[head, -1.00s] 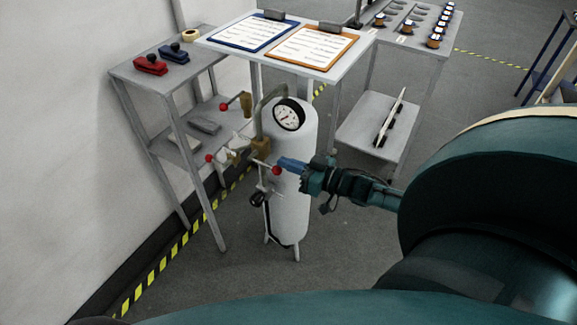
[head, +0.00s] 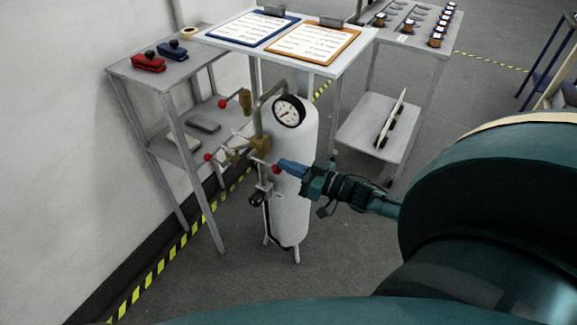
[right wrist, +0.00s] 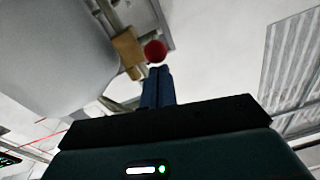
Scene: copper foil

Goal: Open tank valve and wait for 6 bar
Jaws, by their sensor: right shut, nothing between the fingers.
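A white upright tank (head: 294,205) stands in the middle of the head view. A round gauge (head: 288,111) with a white face sits at its upper front; its reading is too small to tell. Brass fittings with several red-knobbed valve levers are on the tank's left side. My right gripper (head: 281,167), with blue fingers, is shut and empty, its tips at the nearest red knob (head: 276,170). In the right wrist view the knob (right wrist: 155,51) is just beyond the closed fingertips (right wrist: 158,70); whether they touch I cannot tell. My left gripper is not in view.
A grey side table (head: 125,70) with red and blue staplers stands on the left by the wall. A table with two clipboards (head: 315,42) is behind the tank. A shelf unit (head: 350,140) stands to the right. Floor in front is clear.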

